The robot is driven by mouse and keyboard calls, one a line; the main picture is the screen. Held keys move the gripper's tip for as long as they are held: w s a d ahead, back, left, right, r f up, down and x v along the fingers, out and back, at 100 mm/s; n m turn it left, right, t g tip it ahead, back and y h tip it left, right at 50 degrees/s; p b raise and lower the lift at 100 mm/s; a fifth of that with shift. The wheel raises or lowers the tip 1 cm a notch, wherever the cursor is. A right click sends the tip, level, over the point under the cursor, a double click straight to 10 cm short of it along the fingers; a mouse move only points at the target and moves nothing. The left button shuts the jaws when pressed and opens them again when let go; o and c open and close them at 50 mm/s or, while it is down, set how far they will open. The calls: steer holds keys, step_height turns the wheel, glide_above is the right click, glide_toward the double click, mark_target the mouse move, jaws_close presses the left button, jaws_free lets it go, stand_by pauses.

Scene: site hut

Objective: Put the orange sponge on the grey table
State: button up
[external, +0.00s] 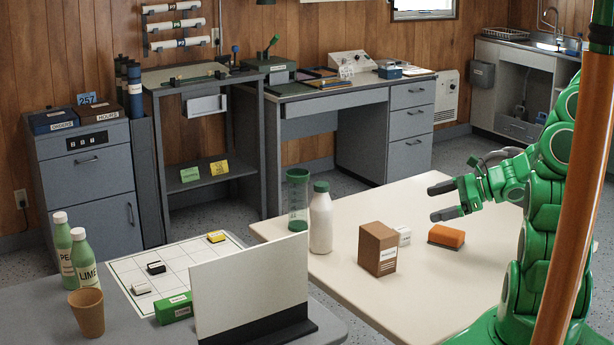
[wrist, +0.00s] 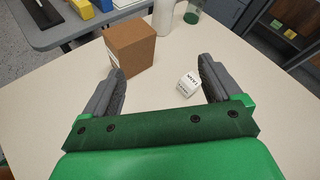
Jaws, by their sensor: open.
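The orange sponge (external: 446,236) lies on the cream table, right of the small white box. It does not show in the wrist view. The grey table (external: 45,322) is at the lower left in the external view, and part of it shows at the top left of the wrist view (wrist: 72,32). My gripper (external: 441,201) is open and empty above the cream table, near the sponge in the picture and pointing left.
The cream table (external: 400,300) also holds a brown box (external: 378,250), a small white box (external: 402,235), a white bottle (external: 321,220) and a green tumbler (external: 298,198). The grey table bears a white upright panel (external: 250,285), green bottles, a cup (external: 87,312) and a gridded sheet.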

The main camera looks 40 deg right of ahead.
mark_target(463, 236)
steer(key=s+d+f+m+t+h, duration=0.1)
steer(key=d+f+m, duration=0.1)
steer(key=d+f, duration=0.1)
steer(key=s+d+f+m+h, duration=0.1)
steer(key=s+d+f+m, duration=0.1)
steer(key=d+f+m, duration=0.1)
steer(key=s+d+f+m+t+h, duration=0.1)
steer(key=d+f+m+h, duration=0.1)
steer(key=d, duration=0.4)
steer(key=shift+s+d+f+m+t, duration=0.15)
steer(key=shift+d+f+m, duration=0.1)
steer(key=shift+f, duration=0.45)
steer(key=shift+s+d+f+m+t, duration=0.15)
steer(key=shift+f+m, duration=0.1)
steer(key=shift+f, duration=0.4)
steer(key=shift+d+f+x, duration=0.1)
steer(key=shift+d+x, duration=0.05)
steer(key=shift+x, duration=1.15)
steer(key=shift+d+f+x, duration=0.1)
steer(key=shift+x, duration=1.2)
steer(key=shift+d+f+x, duration=0.1)
steer(key=shift+d+x, duration=0.05)
steer(key=shift+x, duration=1.15)
steer(key=shift+c, duration=0.4)
steer(key=c, duration=1)
steer(key=shift+c, duration=0.2)
steer(key=shift+r, duration=5)
